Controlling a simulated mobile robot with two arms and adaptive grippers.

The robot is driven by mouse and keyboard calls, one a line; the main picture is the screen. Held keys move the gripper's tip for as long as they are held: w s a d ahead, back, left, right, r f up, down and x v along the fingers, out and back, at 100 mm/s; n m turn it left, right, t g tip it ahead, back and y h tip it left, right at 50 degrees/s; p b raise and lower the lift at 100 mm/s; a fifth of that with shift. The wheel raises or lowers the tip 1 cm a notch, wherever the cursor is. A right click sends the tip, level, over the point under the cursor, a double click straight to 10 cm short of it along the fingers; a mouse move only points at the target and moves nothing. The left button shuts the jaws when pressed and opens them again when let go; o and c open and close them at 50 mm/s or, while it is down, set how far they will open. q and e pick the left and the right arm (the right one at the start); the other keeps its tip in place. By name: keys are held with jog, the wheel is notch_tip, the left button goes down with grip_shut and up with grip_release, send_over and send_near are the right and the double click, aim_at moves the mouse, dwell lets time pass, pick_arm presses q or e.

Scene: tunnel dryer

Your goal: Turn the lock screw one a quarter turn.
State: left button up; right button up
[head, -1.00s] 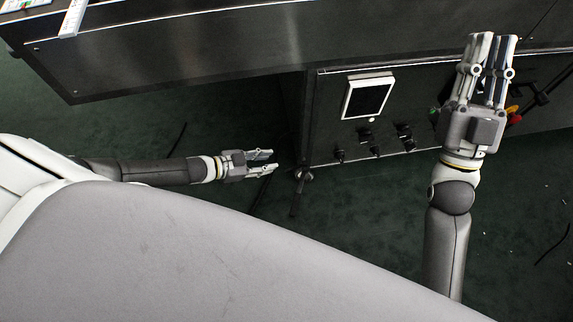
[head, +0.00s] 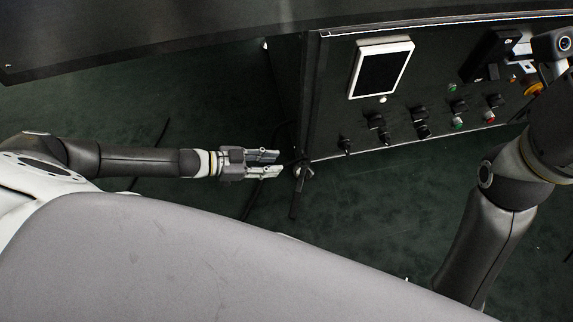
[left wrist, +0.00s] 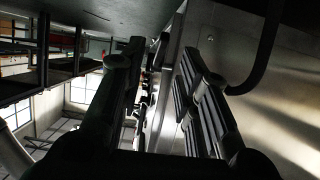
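A dark part with a round hub and a bar hanging down (head: 302,174) sits at the lower left corner of the control panel in the head view. No label shows, so I cannot tell whether it is lock screw one. My left gripper (head: 278,164) points right toward this part, its tips just left of it. Its two fingers are apart with nothing clearly between them. In the left wrist view both dark fingers (left wrist: 155,95) stand apart, with dark shapes seen beyond the gap. My right arm stands at the right edge; its gripper is cut off or hidden there.
The panel carries a white-framed screen (head: 381,68), several black knobs (head: 421,122) and coloured buttons. A dark metal housing (head: 150,38) overhangs at upper left. A metal wall (left wrist: 285,100) runs close along the right in the left wrist view. Green floor lies open below.

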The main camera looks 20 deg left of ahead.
aim_at(289, 164)
pick_arm(q)
jog(key=shift+b+x, duration=1)
jog(key=shift+x, duration=1.7)
grip_shut()
